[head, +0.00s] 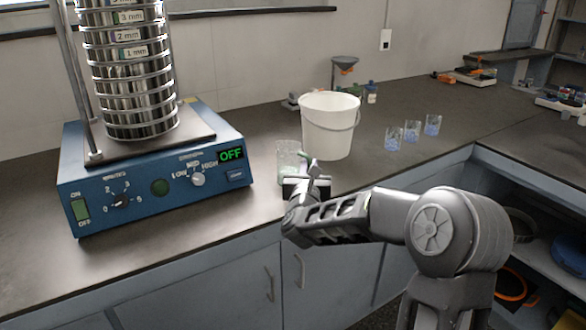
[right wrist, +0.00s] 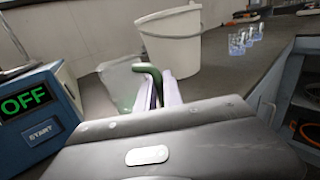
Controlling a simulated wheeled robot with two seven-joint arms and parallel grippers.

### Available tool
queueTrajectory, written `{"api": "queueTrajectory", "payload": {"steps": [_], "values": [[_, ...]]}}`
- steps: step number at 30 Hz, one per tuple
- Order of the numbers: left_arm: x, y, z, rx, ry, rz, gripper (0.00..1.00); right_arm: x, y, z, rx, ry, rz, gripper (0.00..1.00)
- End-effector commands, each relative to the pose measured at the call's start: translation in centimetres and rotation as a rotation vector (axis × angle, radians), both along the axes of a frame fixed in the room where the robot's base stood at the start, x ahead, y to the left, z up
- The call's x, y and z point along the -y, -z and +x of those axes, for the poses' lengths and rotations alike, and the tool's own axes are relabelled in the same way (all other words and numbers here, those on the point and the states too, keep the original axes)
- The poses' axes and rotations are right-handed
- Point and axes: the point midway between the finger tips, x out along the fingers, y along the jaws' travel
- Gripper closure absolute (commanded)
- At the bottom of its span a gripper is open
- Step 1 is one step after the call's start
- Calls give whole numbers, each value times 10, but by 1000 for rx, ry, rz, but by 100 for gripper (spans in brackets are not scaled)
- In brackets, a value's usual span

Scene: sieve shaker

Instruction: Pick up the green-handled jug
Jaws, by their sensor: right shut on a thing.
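The green-handled jug (head: 288,158) is a clear vessel on the bench, between the blue shaker and the white bucket. In the right wrist view the jug (right wrist: 121,82) stands just beyond my fingers, and its green handle (right wrist: 150,72) rises between them. My right gripper (head: 308,182) is shut on the handle; in the right wrist view its fingers (right wrist: 160,94) lie along both sides of it. My gripper hides the lower part of the jug in the head view. I cannot tell whether its base touches the bench. My left gripper is not in view.
The blue sieve shaker (head: 150,180) with a tall sieve stack (head: 130,80) stands left; its display reads OFF. A white bucket (head: 328,128) stands close behind the jug. Several small blue-marked glasses (head: 411,131) stand right. The bench front edge runs below my gripper.

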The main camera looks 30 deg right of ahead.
Motion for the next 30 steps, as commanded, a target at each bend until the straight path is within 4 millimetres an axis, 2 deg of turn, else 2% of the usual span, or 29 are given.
{"api": "queueTrajectory", "payload": {"steps": [30], "values": [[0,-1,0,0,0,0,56,0,-6,0,3,1,-1,100]]}}
